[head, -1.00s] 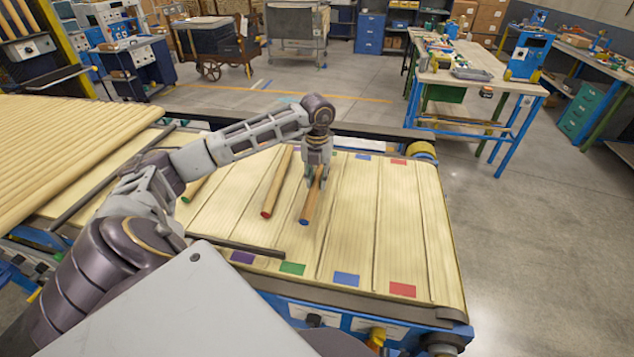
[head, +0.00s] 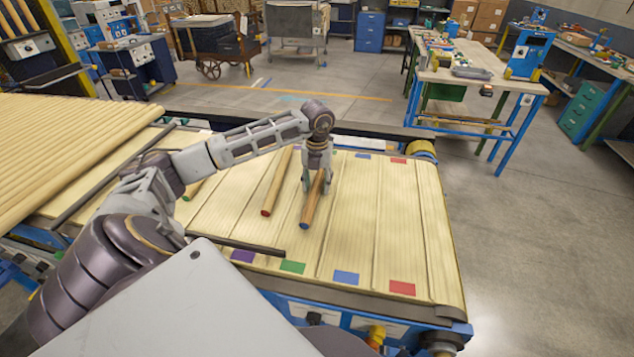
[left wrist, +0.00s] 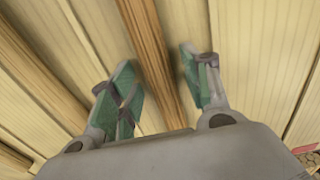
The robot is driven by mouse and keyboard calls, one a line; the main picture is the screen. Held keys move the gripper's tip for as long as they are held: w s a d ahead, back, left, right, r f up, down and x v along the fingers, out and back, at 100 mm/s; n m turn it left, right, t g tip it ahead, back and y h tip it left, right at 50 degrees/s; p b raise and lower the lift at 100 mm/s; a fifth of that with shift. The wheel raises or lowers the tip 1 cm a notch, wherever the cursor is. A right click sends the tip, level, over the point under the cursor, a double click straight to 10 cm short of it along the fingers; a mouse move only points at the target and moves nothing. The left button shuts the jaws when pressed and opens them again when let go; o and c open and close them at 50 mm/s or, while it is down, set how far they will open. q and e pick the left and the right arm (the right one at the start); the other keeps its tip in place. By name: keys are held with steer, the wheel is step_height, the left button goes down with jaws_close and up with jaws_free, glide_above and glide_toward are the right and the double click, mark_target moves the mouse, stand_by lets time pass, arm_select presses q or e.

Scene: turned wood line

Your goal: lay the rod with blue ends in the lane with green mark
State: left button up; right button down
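The rod with blue ends (head: 311,208) is a brown rod lying lengthwise on the ribbed bed, its blue near end showing. It lies between the dividers of the lane with the green mark (head: 292,267), beyond that mark. My left gripper (head: 317,188) is over its far part, fingers spread to either side. In the left wrist view, the rod (left wrist: 152,55) runs between the open fingers (left wrist: 163,88), with gaps on both sides. The far end is hidden by the gripper. My right gripper is out of view.
A red-ended rod (head: 277,183) lies in the neighbouring lane to the left, and a green-ended rod (head: 191,190) farther left. The lanes with the blue mark (head: 345,279) and red mark (head: 402,288) are bare. A dark bar (head: 235,244) lies near the front left.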

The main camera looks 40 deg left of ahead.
mark_target(317, 182)
arm_select(q)
steer(key=shift+r, duration=0.15)
step_height(317, 182, up, 8)
steer(key=shift+f+b, duration=0.2)
steer(key=shift+b, duration=0.4)
steer(key=shift+r, duration=2.2)
